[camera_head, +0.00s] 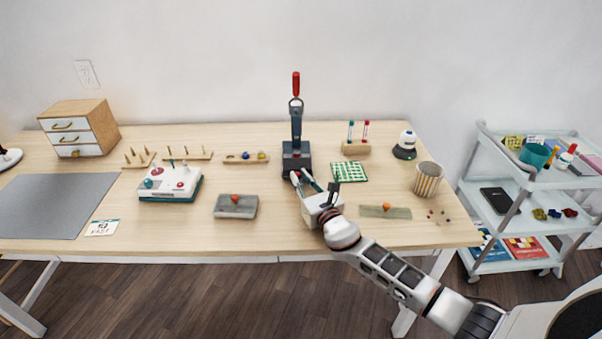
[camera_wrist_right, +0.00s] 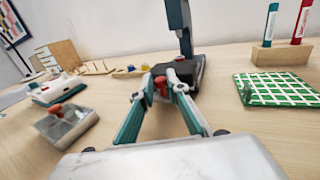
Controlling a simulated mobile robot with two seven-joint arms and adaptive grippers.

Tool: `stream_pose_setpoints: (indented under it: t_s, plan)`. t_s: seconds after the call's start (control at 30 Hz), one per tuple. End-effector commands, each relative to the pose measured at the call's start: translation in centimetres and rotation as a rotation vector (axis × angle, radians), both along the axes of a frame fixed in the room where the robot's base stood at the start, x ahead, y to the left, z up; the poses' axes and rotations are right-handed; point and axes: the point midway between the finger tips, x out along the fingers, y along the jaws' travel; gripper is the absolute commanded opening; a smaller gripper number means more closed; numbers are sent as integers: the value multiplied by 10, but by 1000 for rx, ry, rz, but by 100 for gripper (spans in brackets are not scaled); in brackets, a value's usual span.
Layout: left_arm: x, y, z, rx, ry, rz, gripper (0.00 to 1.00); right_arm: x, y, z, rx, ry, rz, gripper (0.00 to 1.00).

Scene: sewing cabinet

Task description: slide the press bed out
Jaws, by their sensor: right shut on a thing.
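The dark press (camera_head: 296,130) with a red-topped lever stands upright at the back middle of the table. Its dark base, the press bed area (camera_wrist_right: 185,70), shows in the right wrist view, with a red knob (camera_wrist_right: 161,87) on its near side. My right gripper (camera_head: 302,179) reaches to the front of the press. In the wrist view, its two fingers (camera_wrist_right: 160,88) close in on both sides of the red knob and are shut on it. How far the bed sits out of the base is hard to tell behind the gripper. My left gripper is not in view.
A green grid board (camera_head: 350,171) and a tube rack (camera_head: 356,147) stand close right of the press. A grey block with an orange knob (camera_head: 236,206) lies left of my gripper. A striped cup (camera_head: 427,180) stands at the right.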

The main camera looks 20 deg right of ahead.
Motion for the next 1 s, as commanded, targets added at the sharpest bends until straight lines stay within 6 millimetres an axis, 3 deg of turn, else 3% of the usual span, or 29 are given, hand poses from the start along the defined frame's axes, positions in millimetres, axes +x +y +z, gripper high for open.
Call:
stream_pose_setpoints:
  t_s: [0.1, 0.3, 0.7, 0.73, 0.77, 1.0]
  plan:
    - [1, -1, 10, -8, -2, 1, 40, -27, 9, 3, 1, 2, 3, 0]
    - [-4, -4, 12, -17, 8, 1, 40, -57, 17, 1, 1, 2, 3, 0]
    - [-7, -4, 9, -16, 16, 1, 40, -64, 20, -2, 1, 4, 5, 0]
    - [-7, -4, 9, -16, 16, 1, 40, -65, 20, -2, 1, 4, 5, 23]
    - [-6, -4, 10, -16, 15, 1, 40, -64, 20, -2, 2, 4, 5, 31]
    - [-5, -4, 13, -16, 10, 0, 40, -64, 19, -1, 1, 3, 3, 32]
